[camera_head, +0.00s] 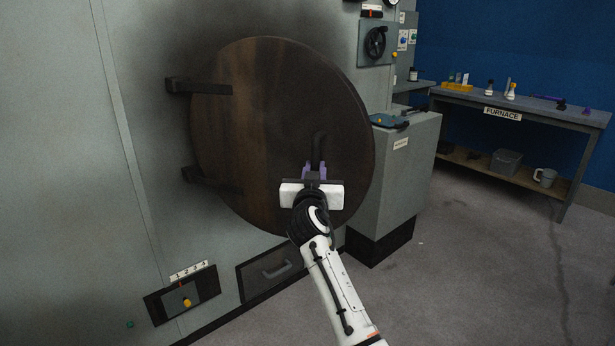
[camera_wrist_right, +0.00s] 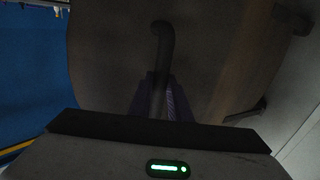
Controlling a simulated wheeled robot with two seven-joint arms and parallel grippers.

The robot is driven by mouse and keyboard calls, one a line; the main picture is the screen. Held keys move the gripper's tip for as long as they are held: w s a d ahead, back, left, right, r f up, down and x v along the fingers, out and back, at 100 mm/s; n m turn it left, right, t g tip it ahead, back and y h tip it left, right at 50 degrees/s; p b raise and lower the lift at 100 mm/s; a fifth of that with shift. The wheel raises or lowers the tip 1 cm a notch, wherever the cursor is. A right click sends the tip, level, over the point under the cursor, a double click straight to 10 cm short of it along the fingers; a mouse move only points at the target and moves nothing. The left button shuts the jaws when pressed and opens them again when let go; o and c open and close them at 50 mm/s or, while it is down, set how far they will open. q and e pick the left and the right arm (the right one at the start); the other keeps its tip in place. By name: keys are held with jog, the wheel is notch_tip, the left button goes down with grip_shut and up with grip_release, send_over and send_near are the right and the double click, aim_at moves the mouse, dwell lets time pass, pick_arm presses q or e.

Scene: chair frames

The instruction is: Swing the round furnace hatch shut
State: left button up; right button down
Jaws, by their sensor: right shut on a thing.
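The round furnace hatch (camera_head: 265,120) is a large dark brown disc on the grey furnace front. Two black hinge arms (camera_head: 200,87) hold it at its left side. Its right edge stands out from the wall, so the hatch looks slightly ajar; the gap behind is hidden. My right gripper (camera_head: 316,172) is shut on the black hatch handle (camera_head: 319,148) at the lower right of the disc. In the right wrist view the handle (camera_wrist_right: 162,45) rises from between the purple fingers, with the hatch (camera_wrist_right: 205,60) filling the background. My left gripper is not in view.
A grey cabinet (camera_head: 405,165) stands right of the hatch. A bench (camera_head: 560,115) with a FURNACE label and bottles is at the far right. A numbered switch panel (camera_head: 183,295) and a drawer handle (camera_head: 277,270) sit below the hatch. The floor (camera_head: 470,270) at right is clear.

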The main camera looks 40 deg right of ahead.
jog(key=shift+w+d+r, duration=0.1)
jog(key=shift+w+d, duration=0.15)
jog(key=shift+d, duration=0.4)
jog(key=shift+w+d+f, duration=0.1)
jog(key=shift+w+d, duration=0.1)
jog(key=shift+d, duration=0.4)
jog(key=shift+w+d+r, duration=0.1)
jog(key=shift+w+d, duration=0.15)
jog(key=shift+d, duration=0.4)
jog(key=c, duration=1.6)
grip_release()
jog(key=shift+s, duration=0.15)
jog(key=shift+o, duration=0.2)
jog(key=b, duration=0.1)
send_near(325, 159)
jog(key=v, duration=0.2)
jog(key=shift+s+a, duration=0.2)
jog(key=shift+a, duration=0.1)
